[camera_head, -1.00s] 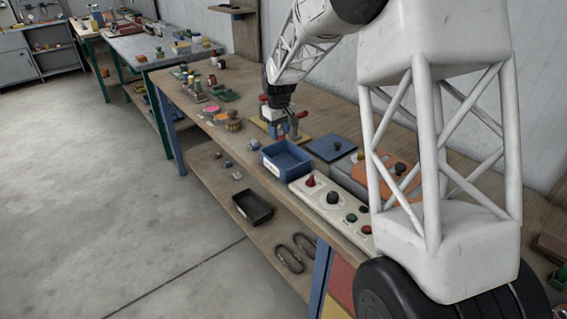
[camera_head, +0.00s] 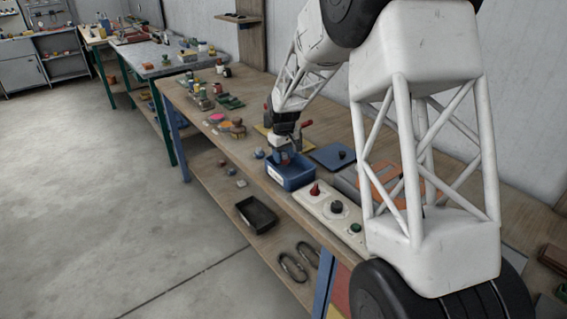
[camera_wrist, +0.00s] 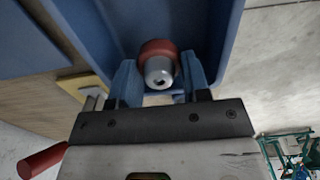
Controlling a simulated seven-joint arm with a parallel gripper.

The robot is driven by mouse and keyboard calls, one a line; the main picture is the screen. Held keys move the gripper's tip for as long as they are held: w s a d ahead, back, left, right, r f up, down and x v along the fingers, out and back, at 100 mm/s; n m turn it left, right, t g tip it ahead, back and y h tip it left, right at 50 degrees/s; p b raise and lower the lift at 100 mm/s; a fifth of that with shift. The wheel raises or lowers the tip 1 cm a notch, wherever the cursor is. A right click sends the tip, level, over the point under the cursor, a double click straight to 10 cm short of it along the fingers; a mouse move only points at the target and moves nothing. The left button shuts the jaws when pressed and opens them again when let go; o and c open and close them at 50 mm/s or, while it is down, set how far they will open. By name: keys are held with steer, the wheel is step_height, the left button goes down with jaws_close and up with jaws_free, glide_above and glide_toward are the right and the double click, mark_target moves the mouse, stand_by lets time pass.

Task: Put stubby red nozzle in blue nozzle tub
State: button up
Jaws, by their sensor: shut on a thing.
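The stubby red nozzle (camera_wrist: 155,48) has a red body and a silver tip, and sits between the two blue fingers of my gripper (camera_wrist: 160,72) in the wrist view. The gripper is shut on it. In the head view my gripper (camera_head: 284,160) is low over the blue nozzle tub (camera_head: 293,182), with its fingers at the tub's opening. The tub's blue wall (camera_wrist: 222,28) surrounds the nozzle in the wrist view. I cannot tell whether the nozzle touches the tub floor. The nozzle is not clearly visible in the head view.
A white panel (camera_head: 323,206) with red, black and green knobs stands right of the tub. A dark blue plate (camera_head: 325,163) lies behind it. A red handle (camera_wrist: 42,161) is close to my gripper. A black tray (camera_head: 256,226) is on the lower shelf.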

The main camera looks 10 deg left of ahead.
mark_target(284, 153)
steer(key=shift+f, duration=1.65)
steer(key=shift+f, duration=0.1)
steer(key=o, duration=0.9)
step_height(284, 153, up, 12)
steer(key=shift+r, duration=0.1)
steer(key=shift+d, duration=0.1)
